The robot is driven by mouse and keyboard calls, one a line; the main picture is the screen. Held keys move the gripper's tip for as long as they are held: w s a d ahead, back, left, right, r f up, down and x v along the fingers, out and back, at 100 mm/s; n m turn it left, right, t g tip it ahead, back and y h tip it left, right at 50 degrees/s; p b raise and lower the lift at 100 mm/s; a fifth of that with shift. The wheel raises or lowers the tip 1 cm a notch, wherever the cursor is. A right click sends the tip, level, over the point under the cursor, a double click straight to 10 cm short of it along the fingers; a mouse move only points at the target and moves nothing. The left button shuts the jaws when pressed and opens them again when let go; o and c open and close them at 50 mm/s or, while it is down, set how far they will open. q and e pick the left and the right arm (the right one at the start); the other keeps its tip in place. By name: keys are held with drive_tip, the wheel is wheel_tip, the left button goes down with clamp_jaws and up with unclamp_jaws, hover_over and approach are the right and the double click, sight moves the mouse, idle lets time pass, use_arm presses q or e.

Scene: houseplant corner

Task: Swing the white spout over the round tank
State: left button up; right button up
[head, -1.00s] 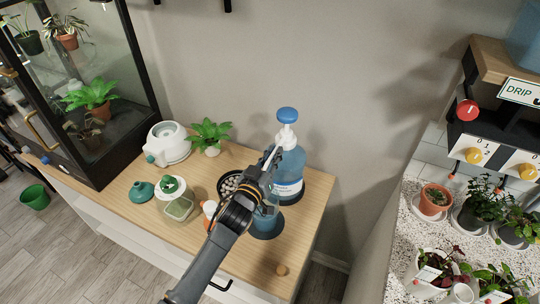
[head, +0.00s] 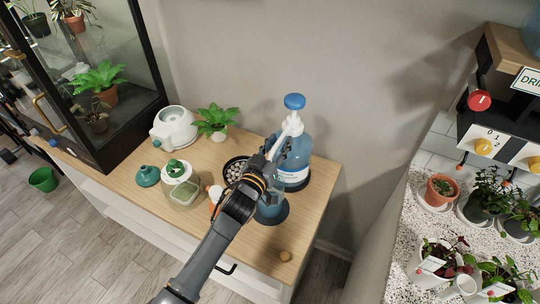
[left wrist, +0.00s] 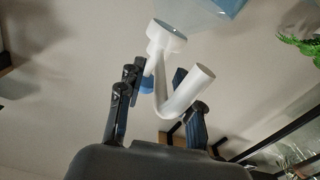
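A blue bottle (head: 296,160) with a white pump and a blue knob (head: 294,101) stands at the back right of the wooden cabinet top. Its white spout (head: 286,132) points down toward my left gripper (head: 275,150). In the left wrist view the bent spout (left wrist: 186,92) lies between the two fingers of my left gripper (left wrist: 160,105). The fingers are apart on either side of it, and I see no clear contact. A round blue tank (head: 271,212) stands in front of the bottle, partly hidden by my left arm. My right gripper is not in view.
A dark bowl of pebbles (head: 234,170) sits close left of my gripper. A wooden knob (head: 285,256) lies near the front edge.

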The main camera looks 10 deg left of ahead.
use_arm(q)
drive_tip(key=v, duration=1)
drive_tip(key=shift+s, duration=0.4)
drive_tip(key=shift+a+r, duration=0.1)
